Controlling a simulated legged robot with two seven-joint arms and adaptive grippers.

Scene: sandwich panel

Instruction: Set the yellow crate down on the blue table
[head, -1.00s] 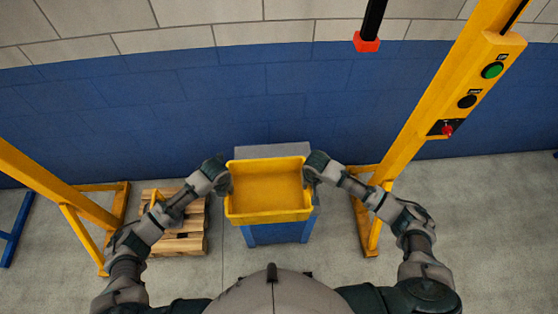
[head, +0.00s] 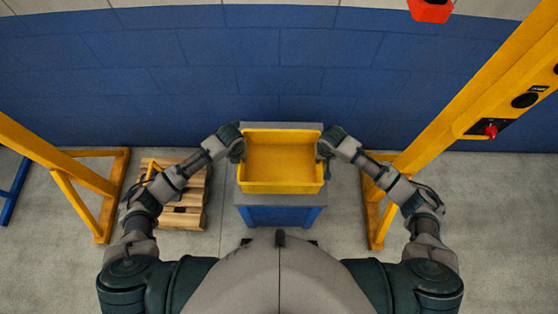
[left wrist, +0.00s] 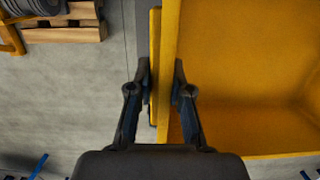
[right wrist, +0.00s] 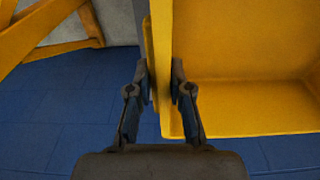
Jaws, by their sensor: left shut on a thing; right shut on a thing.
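The yellow crate (head: 282,188) is empty and upright, and in the head view it lies over the blue table (head: 280,216) with its grey top. I cannot tell whether the crate's bottom touches the tabletop. My left gripper (head: 238,150) is shut on the crate's left side wall; in the left wrist view its fingers (left wrist: 161,88) pinch the wall of the crate (left wrist: 240,75). My right gripper (head: 324,150) is shut on the right side wall; in the right wrist view its fingers (right wrist: 160,88) pinch the crate's wall (right wrist: 235,40).
A wooden pallet (head: 184,213) lies on the floor left of the table. Yellow frame posts stand at the left (head: 65,160) and right (head: 450,115), the right one with buttons. A blue wall (head: 280,75) rises behind the table. A red-ended hanging part (head: 430,10) is at the top.

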